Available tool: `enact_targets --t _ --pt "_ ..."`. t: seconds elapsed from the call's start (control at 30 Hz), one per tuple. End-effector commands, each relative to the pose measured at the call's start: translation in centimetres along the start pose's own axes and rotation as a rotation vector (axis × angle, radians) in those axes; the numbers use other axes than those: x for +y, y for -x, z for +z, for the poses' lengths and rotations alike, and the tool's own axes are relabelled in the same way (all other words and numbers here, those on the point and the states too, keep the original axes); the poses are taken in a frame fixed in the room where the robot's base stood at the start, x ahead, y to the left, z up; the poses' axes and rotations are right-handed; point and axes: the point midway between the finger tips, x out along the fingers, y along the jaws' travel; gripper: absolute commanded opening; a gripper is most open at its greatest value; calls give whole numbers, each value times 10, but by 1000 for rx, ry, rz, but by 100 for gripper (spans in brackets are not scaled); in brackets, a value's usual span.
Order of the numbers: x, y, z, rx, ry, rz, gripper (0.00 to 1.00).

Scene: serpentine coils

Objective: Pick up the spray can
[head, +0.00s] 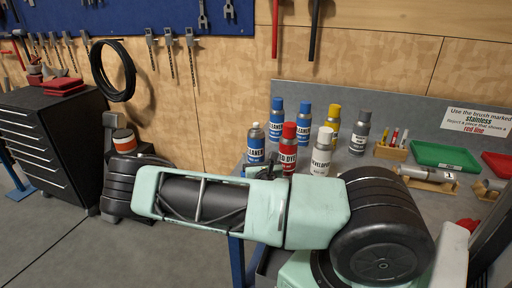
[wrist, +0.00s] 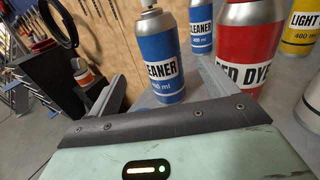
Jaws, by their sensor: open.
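Several spray cans stand upright on the grey workbench. The nearest is a blue CLEANER can (head: 256,146) with a bare nozzle top; it also shows in the wrist view (wrist: 160,52). A red RED DYE can (head: 288,150) stands to its right, and in the wrist view it is large at the right (wrist: 250,50). My gripper (wrist: 165,78) is open, its two fingers reaching forward on either side of the lower part of the blue can in the picture. I cannot tell whether a finger touches it. In the head view my arm hides most of the gripper.
Behind are two blue-capped CLEANER cans (head: 277,118) (head: 304,122), a yellow can (head: 332,122) and a grey can (head: 360,132). A white DEVELOPER can (head: 321,153) stands right of the red one. A green tray (head: 435,154) lies further right.

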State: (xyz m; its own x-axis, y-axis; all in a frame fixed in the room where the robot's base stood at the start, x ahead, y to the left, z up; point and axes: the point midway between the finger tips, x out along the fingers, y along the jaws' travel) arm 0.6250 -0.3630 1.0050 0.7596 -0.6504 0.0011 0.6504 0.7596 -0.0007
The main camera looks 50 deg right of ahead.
Motion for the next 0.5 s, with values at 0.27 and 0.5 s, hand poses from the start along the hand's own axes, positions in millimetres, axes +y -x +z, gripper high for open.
enact_targets --t 0.27,0.5 --pt "0 -50 3 0 -2 0 85" --pt "0 -66 3 1 -1 0 85"
